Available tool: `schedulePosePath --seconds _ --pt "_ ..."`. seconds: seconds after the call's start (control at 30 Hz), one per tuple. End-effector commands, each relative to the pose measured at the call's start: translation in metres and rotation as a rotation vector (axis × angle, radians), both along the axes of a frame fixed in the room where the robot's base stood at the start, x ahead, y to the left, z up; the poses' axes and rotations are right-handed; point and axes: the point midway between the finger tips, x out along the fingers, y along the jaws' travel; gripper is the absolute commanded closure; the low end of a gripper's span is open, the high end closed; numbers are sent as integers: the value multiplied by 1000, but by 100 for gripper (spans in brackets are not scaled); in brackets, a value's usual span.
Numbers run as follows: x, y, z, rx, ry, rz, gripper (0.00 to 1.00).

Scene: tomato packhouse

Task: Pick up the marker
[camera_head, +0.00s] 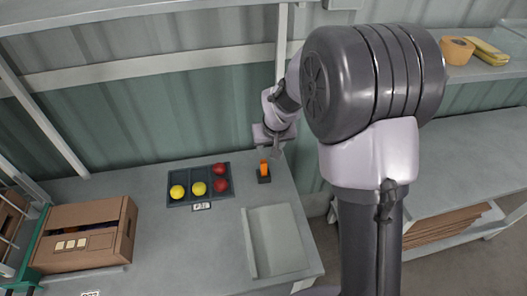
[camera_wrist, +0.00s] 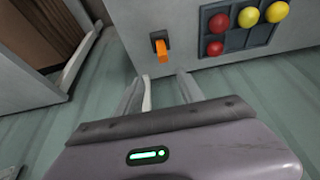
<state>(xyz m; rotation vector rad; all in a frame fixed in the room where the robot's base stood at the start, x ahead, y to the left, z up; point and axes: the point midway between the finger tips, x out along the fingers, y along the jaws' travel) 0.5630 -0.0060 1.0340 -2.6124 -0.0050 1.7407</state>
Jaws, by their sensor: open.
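The marker (camera_head: 264,167) looks like a small orange piece standing in a dark holder (camera_head: 264,179) near the far right edge of the grey table. In the wrist view the orange marker (camera_wrist: 162,51) shows in front of the dark holder (camera_wrist: 157,36), just beyond my fingertips. My gripper (camera_head: 275,150) is at the table's far edge, close behind the marker. In the wrist view my gripper (camera_wrist: 163,92) has its two fingers apart with nothing between them. The marker's lower part is hidden in the holder.
A dark tray (camera_head: 200,200) with red and yellow tomatoes lies left of the marker. A pale shallow tray (camera_head: 276,241) lies nearer, and a cardboard box (camera_head: 84,262) stands at the left. The wall is behind the table. A shelf (camera_head: 484,70) holds tape at upper right.

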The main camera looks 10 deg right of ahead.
Motion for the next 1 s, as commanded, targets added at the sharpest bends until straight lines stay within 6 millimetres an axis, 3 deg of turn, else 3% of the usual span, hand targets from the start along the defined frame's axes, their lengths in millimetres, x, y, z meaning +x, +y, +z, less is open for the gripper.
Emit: schedulePosePath --seconds 0.2,0.33,0.57,0.8,1.0 --pt "22 0 -65 0 5 0 55" --pt "35 1 -94 0 4 -1 55" --pt "43 1 -115 1 3 -2 55" --pt "55 2 -158 -1 3 -1 55" --pt "57 2 -157 -1 1 -1 55"
